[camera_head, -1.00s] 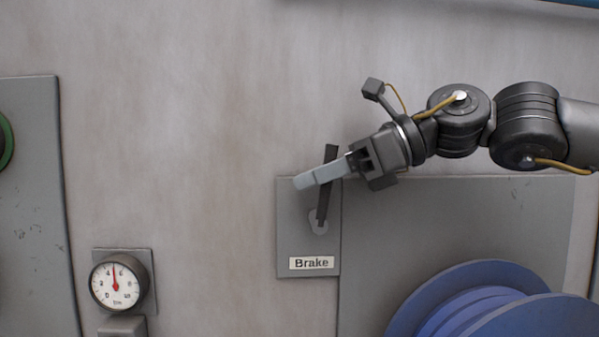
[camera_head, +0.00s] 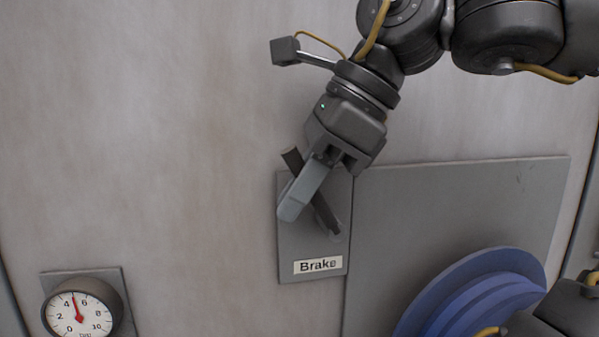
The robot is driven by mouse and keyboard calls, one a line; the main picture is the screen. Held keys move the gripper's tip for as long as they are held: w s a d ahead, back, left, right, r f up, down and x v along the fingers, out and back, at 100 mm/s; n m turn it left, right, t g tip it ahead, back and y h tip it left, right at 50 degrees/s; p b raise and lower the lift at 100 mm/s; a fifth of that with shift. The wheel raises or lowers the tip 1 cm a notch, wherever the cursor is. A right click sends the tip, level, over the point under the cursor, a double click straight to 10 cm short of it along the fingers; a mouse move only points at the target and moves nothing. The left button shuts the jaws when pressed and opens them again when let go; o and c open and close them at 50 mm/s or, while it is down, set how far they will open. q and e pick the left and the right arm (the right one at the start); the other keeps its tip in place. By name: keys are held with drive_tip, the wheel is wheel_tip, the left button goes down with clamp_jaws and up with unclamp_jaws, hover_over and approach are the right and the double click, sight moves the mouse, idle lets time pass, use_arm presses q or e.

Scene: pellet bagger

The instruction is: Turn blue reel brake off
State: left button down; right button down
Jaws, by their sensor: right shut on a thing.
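The brake lever (camera_head: 325,212) is a dark bar on a grey plate (camera_head: 290,244) with a white "Brake" label (camera_head: 318,266). It is tilted, its upper end leaning left and its lower end at the pivot on the right. My right gripper (camera_head: 300,190) comes down from the upper right and is shut on the lever, its grey finger crossing the middle of the bar. The finger hides part of the lever. A blue reel (camera_head: 470,285) shows at the lower right, partly cut off. My left gripper is not in view.
A round gauge (camera_head: 80,312) with a red needle sits at the lower left. A grey panel (camera_head: 440,210) lies right of the brake plate, behind the reel. The wall left of the lever is clear.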

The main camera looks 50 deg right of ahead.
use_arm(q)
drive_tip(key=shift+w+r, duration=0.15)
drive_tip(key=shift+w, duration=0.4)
use_arm(e)
drive_tip(key=shift+f, duration=0.15)
drive_tip(key=c, duration=1.4)
unclamp_jaws()
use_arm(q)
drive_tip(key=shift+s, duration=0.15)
use_arm(e)
drive_tip(key=shift+w, duration=0.1)
